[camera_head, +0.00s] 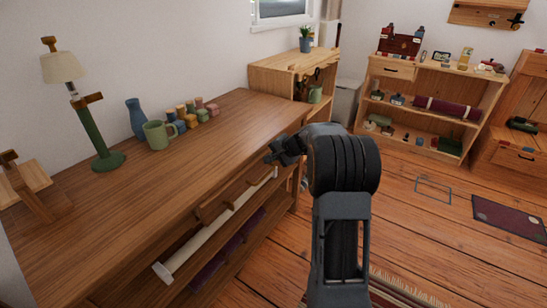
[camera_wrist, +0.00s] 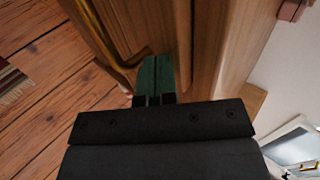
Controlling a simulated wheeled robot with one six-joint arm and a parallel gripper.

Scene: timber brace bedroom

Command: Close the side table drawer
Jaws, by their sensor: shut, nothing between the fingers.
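The long wooden side table (camera_head: 110,215) runs along the left wall. Under its top, a wooden drawer front (camera_head: 232,194) shows partly on the side facing me; how far it stands out is hard to tell. My gripper (camera_head: 271,156) is at the table's front edge, near the far end, and hides part of it. In the wrist view my gripper (camera_wrist: 153,76) is shut and empty, its green fingertips close against upright wooden panels (camera_wrist: 205,45). I cannot tell if they touch. A curved brown bar (camera_wrist: 108,50) runs beside the fingertips.
A lamp (camera_head: 103,150), blue vase (camera_head: 136,118), green mug (camera_head: 159,135) and several small coloured pots (camera_head: 190,113) stand on the table. A white roll (camera_head: 210,240) lies below. A shelf unit (camera_head: 410,105) stands at the back. The floor (camera_head: 440,220) right of my arm is mostly clear.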

